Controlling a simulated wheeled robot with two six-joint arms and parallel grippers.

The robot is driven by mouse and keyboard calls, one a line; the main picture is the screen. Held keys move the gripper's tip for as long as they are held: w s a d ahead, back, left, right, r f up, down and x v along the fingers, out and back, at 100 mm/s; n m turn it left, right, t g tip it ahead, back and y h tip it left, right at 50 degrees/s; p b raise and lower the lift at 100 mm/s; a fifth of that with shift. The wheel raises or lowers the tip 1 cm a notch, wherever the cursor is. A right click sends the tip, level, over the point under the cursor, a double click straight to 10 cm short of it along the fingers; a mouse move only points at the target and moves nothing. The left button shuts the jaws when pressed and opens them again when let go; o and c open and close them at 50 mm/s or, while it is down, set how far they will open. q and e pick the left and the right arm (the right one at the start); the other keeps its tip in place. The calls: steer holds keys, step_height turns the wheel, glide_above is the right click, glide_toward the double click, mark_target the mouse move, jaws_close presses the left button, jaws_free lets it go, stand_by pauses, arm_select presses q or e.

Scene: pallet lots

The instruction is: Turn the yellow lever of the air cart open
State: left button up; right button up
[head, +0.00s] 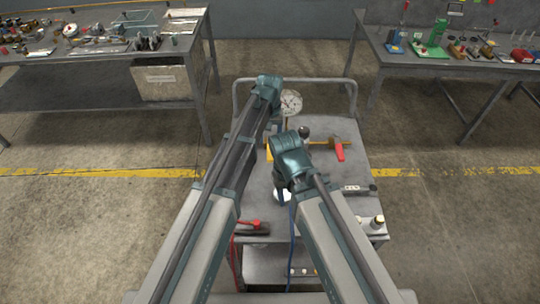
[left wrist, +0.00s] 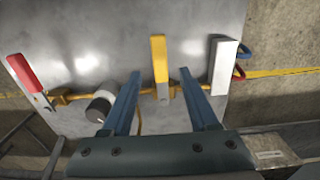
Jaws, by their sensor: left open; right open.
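The yellow lever (left wrist: 159,58) stands across a thin brass pipe (left wrist: 75,97) in the left wrist view. My left gripper (left wrist: 160,75) is open, and the lever shows between its two fingertips; I cannot tell how deep it sits between them. Neither finger visibly touches it. In the head view only a bit of yellow (head: 269,152) shows beside my arm, on the grey air cart (head: 350,170). My right gripper (head: 282,180) is open over the cart's nearer part, its fingers mostly hidden by my wrist.
A red lever (left wrist: 27,74) and a dark round knob (left wrist: 100,106) are on the same pipe. A white block (left wrist: 224,66) stands beside the yellow lever. A gauge (head: 291,103) rises by the cart's far rail. Red and blue hoses hang at the near side. Benches stand beyond.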

arm_select(q)
step_height(320, 180, down, 6)
steer(key=b, duration=0.4)
steer(key=shift+b, duration=0.4)
arm_select(e)
step_height(320, 180, down, 6)
arm_select(q)
steer(key=shift+r, duration=0.1)
arm_select(e)
steer(key=shift+r, duration=0.1)
arm_select(q)
jaws_close()
stand_by(0.4)
